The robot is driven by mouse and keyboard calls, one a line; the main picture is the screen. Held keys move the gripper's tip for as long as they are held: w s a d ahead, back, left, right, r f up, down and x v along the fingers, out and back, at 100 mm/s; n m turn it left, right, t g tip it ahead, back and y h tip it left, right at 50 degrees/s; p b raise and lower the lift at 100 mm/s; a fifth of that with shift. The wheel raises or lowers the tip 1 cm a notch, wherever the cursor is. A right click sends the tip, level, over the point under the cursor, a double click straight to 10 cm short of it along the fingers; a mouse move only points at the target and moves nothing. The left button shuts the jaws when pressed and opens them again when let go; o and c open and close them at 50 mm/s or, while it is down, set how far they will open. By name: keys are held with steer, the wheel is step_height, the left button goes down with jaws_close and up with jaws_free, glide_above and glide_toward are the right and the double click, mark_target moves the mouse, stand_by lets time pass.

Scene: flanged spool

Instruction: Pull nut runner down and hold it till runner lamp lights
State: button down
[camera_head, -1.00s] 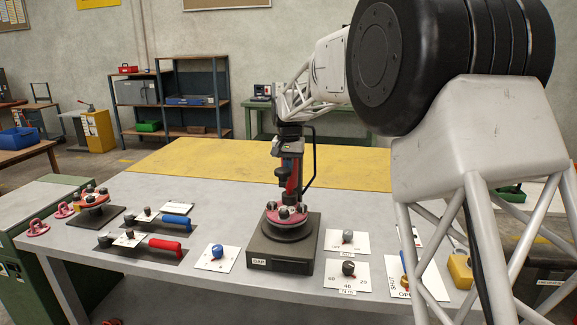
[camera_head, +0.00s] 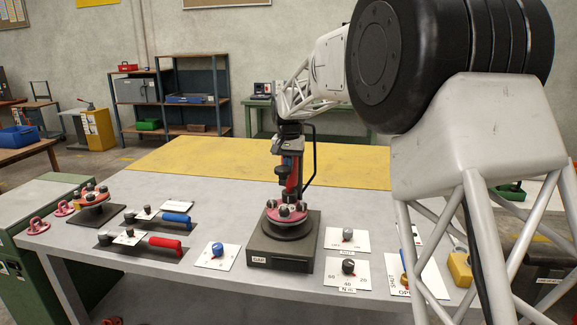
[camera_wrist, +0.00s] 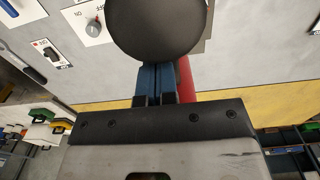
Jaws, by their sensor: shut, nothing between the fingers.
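The nut runner (camera_head: 291,182), red and black, stands upright over a red flanged spool (camera_head: 287,212) on a dark box-shaped fixture. My gripper (camera_head: 289,152) is above the spool at the runner's upper part. In the wrist view, my gripper's blue fingers (camera_wrist: 155,82) are together with nothing between them. A dark rounded part (camera_wrist: 157,25) covers their tips there, and a red post (camera_wrist: 185,80) shows beside them. I cannot tell whether the fingers touch the runner. I cannot make out a lit runner lamp.
A blue knob plate (camera_head: 216,256) lies left of the fixture; dial plates (camera_head: 347,274) lie to its right. Red and blue handles (camera_head: 165,245) and a second red spool (camera_head: 92,194) are at the left. The yellow rear strip (camera_head: 215,160) is clear.

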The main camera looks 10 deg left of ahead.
step_height(320, 180, up, 14)
stand_by(0.6)
steer(key=s+d+f+t, duration=0.1)
steer(key=s+d, duration=2.2)
steer(key=s, duration=0.2)
steer(key=s+d+f, duration=0.4)
steer(key=s+f, duration=0.1)
steer(key=s, duration=0.4)
steer(key=s+d+f+t, duration=0.1)
steer(key=s+d+f, duration=0.2)
steer(key=s, duration=0.7)
steer(key=s+d+f, duration=0.4)
steer(key=s+f, duration=0.4)
steer(key=s, duration=0.2)
steer(key=shift+d+t, duration=0.3)
